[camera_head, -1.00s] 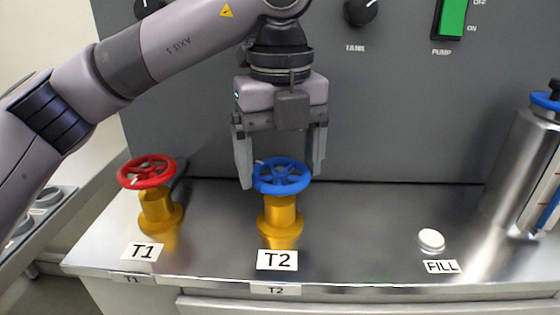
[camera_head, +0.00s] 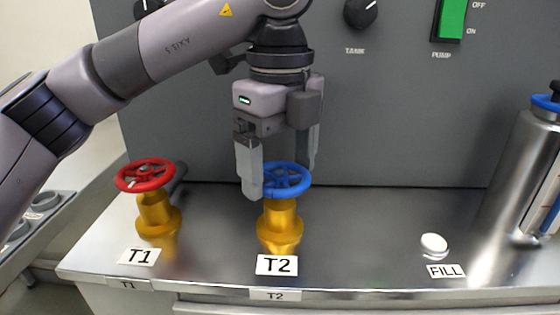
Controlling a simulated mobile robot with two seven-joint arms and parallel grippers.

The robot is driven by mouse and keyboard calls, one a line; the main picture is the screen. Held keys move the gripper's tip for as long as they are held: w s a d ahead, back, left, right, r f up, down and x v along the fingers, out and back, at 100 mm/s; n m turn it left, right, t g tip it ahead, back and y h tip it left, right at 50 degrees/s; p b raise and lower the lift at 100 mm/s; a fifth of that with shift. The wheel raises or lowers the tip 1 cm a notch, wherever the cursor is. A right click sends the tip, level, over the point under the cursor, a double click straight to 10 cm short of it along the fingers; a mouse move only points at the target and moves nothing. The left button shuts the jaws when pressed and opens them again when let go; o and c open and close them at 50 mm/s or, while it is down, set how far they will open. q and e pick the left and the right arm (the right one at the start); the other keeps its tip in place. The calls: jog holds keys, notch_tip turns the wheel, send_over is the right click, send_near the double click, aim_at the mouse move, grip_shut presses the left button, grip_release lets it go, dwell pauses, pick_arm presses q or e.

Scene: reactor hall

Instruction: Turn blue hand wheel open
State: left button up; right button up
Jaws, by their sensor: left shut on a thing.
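The blue hand wheel (camera_head: 290,181) sits level on a yellow valve body (camera_head: 280,228) behind the T2 label (camera_head: 277,265), in the middle of the counter. My left gripper (camera_head: 279,180) points down from above with its fingers on either side of the wheel, shut on its rim. The near finger hides the wheel's left part. The far finger stands behind the wheel, at its right. My right gripper is not in view.
A red hand wheel (camera_head: 145,175) on a yellow valve stands to the left behind the T1 label (camera_head: 139,256). A white FILL button (camera_head: 433,245) and a metal cylinder (camera_head: 512,175) are to the right. A grey panel (camera_head: 400,110) with knobs and a green pump switch (camera_head: 452,18) rises behind.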

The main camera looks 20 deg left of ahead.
aim_at(279, 174)
pick_arm(q)
jog(key=shift+r, duration=0.1)
jog(key=o, duration=0.9)
jog(key=shift+c, duration=0.2)
jog(key=shift+r+p, duration=0.9)
jog(key=shift+r, duration=2.65)
jog(key=shift+s, duration=0.1)
